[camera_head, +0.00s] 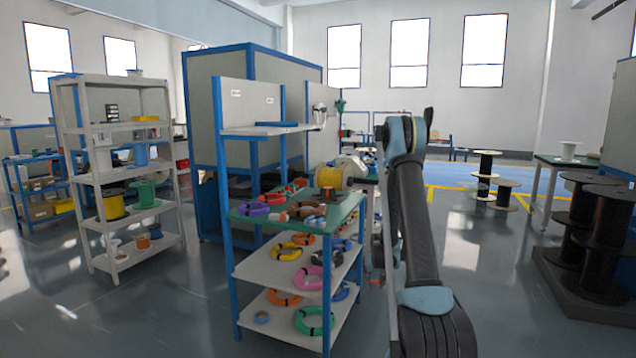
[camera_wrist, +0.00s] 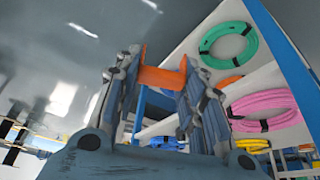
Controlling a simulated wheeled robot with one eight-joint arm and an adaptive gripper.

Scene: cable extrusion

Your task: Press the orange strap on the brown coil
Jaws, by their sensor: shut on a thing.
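The brown coil (camera_head: 312,208) lies on the green top of the blue-framed workbench in the head view; I do not see it in the wrist view. My gripper (camera_wrist: 162,72) is shut on the orange strap (camera_wrist: 160,78), which spans between its two fingers in the wrist view. The strap is apart from the coil. In the head view my arm hides most of the gripper, which hangs beside the right side of the bench, below its top.
The bench top (camera_head: 345,212) also carries a purple coil (camera_head: 253,209) and small parts. Its lower shelves hold yellow, pink (camera_head: 310,280) and green coils (camera_head: 314,321). A white shelf rack (camera_head: 90,180) stands left. Open floor lies right of my arm; black spools (camera_head: 604,235) stand farther right.

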